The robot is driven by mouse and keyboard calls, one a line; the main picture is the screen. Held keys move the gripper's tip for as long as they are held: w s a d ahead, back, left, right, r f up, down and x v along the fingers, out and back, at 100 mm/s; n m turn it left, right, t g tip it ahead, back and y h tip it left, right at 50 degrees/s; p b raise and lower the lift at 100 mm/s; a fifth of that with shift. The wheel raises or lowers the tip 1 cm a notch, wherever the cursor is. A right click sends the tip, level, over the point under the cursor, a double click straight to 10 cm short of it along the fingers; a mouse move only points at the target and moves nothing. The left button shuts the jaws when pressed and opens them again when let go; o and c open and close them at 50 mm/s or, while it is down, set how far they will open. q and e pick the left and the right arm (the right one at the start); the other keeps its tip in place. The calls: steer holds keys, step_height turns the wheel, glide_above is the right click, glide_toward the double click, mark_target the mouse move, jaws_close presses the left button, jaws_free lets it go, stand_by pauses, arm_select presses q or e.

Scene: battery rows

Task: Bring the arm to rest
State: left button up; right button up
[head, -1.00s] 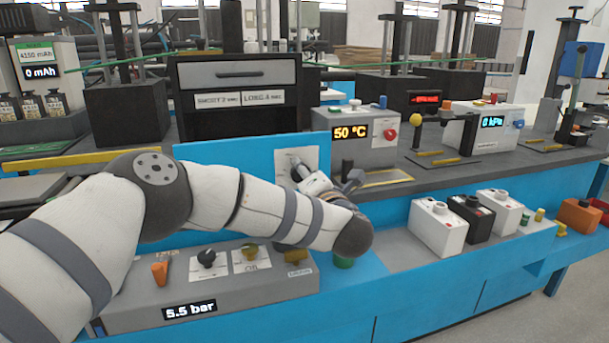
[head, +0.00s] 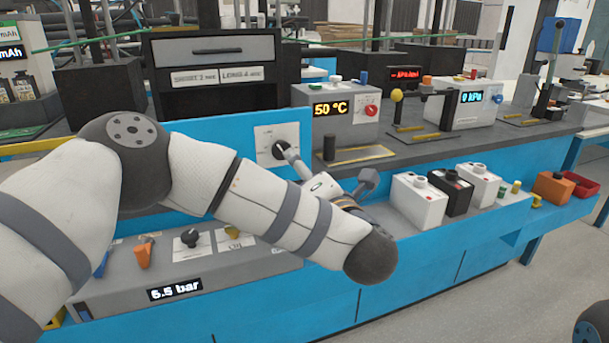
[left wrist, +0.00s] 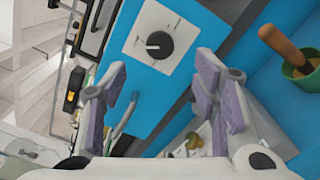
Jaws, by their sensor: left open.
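My left arm (head: 270,205) comes in from the left across the bench front. Its gripper (head: 326,168) is in front of the blue panel, partly hidden by my wrist. In the left wrist view the gripper (left wrist: 163,100) is open, its purple-padded fingers wide apart with nothing held. A black rotary knob (head: 272,151) on a white plate is beside one finger in the head view. In the left wrist view the knob (left wrist: 159,44) is beyond the fingertips, apart from both. My right gripper is not in view.
White and black battery blocks (head: 419,200) stand on the blue ledge right of my wrist. A control box with a bar display (head: 175,289) lies below my arm. A green cup with a brown handle (left wrist: 299,67) is right of the fingers in the left wrist view.

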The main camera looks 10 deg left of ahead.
arm_select(q)
steer(key=shift+v, duration=0.85)
